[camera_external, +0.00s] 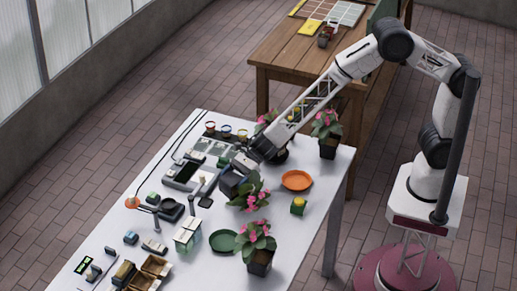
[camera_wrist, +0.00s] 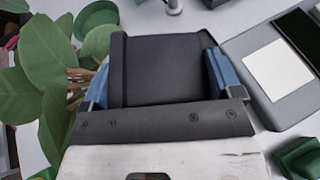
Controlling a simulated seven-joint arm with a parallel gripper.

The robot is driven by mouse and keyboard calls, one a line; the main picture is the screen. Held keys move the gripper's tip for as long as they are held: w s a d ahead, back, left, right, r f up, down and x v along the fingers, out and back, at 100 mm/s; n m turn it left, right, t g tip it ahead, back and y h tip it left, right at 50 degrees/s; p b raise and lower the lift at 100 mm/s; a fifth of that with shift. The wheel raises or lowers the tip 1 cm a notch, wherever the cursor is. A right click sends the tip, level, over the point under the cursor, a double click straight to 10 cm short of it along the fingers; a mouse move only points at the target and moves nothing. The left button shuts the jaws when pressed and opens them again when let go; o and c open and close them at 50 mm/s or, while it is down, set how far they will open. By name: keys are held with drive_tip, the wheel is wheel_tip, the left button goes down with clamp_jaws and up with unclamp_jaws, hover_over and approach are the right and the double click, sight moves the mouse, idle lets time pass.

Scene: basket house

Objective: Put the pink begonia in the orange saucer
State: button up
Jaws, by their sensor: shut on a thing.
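My gripper (camera_external: 238,172) is over the white table. In the wrist view its blue fingers (camera_wrist: 158,78) are shut on a black plant pot (camera_wrist: 155,62). Green leaves (camera_wrist: 45,70) spread to the left of this pot. The orange saucer (camera_external: 296,180) lies empty to the right of the gripper.
A green saucer (camera_external: 222,241) lies beside the front plant. A small green block with a yellow top (camera_external: 298,205) stands just in front of the orange saucer. Tools, small boxes and a grey device (camera_external: 186,175) crowd the table's left side. The right front surface is fairly clear.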

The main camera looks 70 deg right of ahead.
drive_tip(key=shift+w+a, duration=0.2)
drive_tip(key=shift+w, duration=0.05)
drive_tip(key=shift+f, duration=0.1)
drive_tip(key=shift+f, duration=1.65)
drive_tip(key=shift+f, duration=0.15)
drive_tip(key=o, duration=0.9)
drive_tip(key=shift+c, duration=0.2)
drive_tip(key=shift+s+d+r, duration=0.15)
drive_tip(key=shift+d+r, duration=0.15)
drive_tip(key=shift+d, duration=0.05)
drive_tip(key=v, duration=1.1)
